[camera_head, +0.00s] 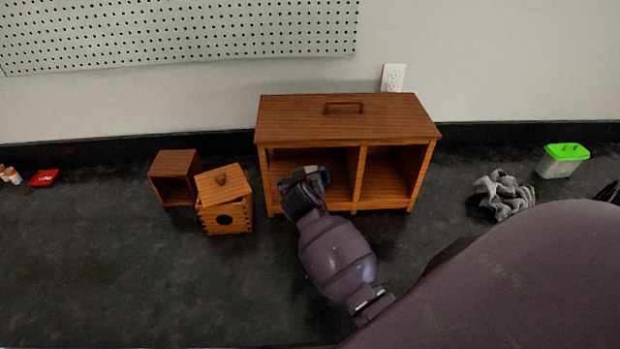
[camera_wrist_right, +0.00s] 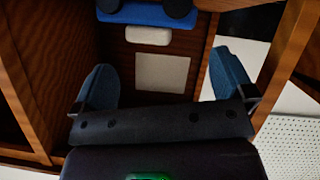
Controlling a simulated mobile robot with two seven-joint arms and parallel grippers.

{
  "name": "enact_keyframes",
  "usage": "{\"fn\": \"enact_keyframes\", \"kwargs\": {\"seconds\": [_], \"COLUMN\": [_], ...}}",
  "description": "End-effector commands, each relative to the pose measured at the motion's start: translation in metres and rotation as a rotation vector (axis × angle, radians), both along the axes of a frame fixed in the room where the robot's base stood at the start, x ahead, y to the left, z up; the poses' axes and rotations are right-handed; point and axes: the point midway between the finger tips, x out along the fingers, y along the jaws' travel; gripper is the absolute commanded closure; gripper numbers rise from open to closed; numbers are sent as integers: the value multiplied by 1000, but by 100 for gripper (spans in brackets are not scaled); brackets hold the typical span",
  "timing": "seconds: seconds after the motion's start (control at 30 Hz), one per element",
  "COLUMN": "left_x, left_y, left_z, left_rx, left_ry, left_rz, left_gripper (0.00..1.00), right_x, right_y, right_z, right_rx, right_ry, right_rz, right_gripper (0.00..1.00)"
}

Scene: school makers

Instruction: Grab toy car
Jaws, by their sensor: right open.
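A blue toy car (camera_wrist_right: 147,14) with dark wheels shows at the top edge of the right wrist view, partly cut off by the frame. It lies beyond the fingertips, inside a wooden compartment. My right gripper (camera_wrist_right: 163,82) is open, with its two blue fingers apart and nothing between them touching either one. In the head view, the right gripper (camera_head: 312,176) reaches into the left opening of the wooden cabinet (camera_head: 347,118). My gripper and the cabinet hide the car there; I cannot tell whether any blue seen is the car. My left gripper is not in view.
The cabinet's middle divider (camera_head: 356,180) stands right of the gripper. A small open wooden box (camera_head: 174,178) and a lidded box (camera_head: 228,218) stand left. Grey crumpled cloth (camera_head: 507,195) and a green-lidded container (camera_head: 562,161) are right. The counter's front left is clear.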

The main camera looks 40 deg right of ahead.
Motion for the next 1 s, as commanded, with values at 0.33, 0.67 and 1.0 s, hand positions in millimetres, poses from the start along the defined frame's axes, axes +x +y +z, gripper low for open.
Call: {"fn": "enact_keyframes", "kwargs": {"seconds": [0.33,0.67,1.0], "left_x": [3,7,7], "left_y": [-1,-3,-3], "left_z": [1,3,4], "left_rx": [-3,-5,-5], "left_ry": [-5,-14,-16], "left_rz": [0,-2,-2], "left_gripper": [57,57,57], "right_x": [20,40,40], "right_y": [-13,-27,-27], "right_z": [-14,-28,-28], "right_rx": [-1,0,1], "right_ry": [1,0,0], "right_rz": [2,2,2], "right_gripper": [0,0,17]}}
